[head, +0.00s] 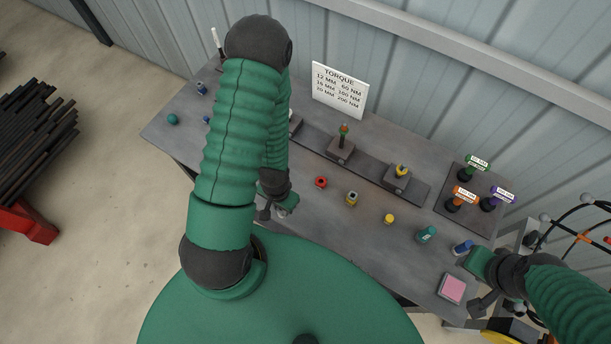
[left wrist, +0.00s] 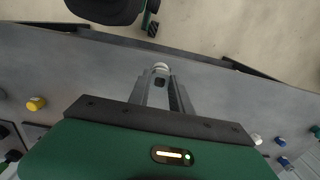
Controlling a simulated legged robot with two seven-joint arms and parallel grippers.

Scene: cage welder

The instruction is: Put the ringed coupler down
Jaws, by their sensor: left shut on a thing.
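My left gripper (head: 279,210) is low over the front part of the grey workbench (head: 325,235), partly hidden by my own arm. In the left wrist view its fingers (left wrist: 161,78) are shut on a small pale grey coupler (left wrist: 161,67) at their tips. Its ring cannot be made out, and I cannot tell whether it touches the bench. My right gripper (head: 484,303) is at the bench's right end, by the pink pad (head: 453,288); its jaws are too unclear to read.
A red coupler (head: 321,182), a grey-yellow one (head: 351,198), a yellow one (head: 389,218), a teal one (head: 427,234) and a blue one (head: 462,247) stand to the right. Behind are a fixture rail (head: 366,173), a torque sign (head: 339,90) and labelled tools (head: 464,196).

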